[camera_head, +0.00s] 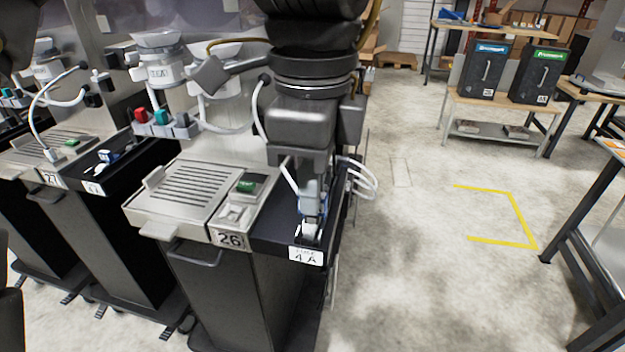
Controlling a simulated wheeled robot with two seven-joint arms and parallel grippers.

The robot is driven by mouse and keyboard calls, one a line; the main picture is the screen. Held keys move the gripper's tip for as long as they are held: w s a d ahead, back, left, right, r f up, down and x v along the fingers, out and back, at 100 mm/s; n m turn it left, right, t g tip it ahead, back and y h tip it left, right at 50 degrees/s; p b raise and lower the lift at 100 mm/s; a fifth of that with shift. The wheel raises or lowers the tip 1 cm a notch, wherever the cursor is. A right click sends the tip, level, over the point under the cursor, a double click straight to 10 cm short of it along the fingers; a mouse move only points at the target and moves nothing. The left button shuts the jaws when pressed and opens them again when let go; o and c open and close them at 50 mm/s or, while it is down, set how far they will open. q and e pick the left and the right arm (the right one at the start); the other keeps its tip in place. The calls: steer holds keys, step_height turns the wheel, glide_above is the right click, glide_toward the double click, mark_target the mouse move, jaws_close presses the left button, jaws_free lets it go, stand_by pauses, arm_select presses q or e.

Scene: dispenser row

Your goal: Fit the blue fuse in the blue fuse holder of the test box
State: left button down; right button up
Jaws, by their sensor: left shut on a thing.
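My left gripper (312,208) comes down from the top centre over the black front-right panel (272,228) of station 26. It is shut on a small pale blue-grey piece, seemingly the blue fuse (311,192); the fingers hide much of it. Its lower end is at or just above a small white fitting (307,231) behind the "4 A" label (306,256). I cannot tell whether the two touch, nor whether this fitting is the blue fuse holder. My right gripper is not in view.
Station 26 has a slatted metal tray (187,187) and a green button (246,186). Red (141,115) and teal (161,117) pieces stand behind it. White cables (360,178) hang right of my gripper. The floor (420,255) to the right is clear.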

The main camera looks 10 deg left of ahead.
arm_select(q)
steer(key=shift+r+p, duration=0.6)
steer(key=shift+r, duration=0.05)
stand_by(0.4)
step_height(320, 180, up, 3)
steer(key=p, duration=0.3)
steer(key=shift+f, duration=0.1)
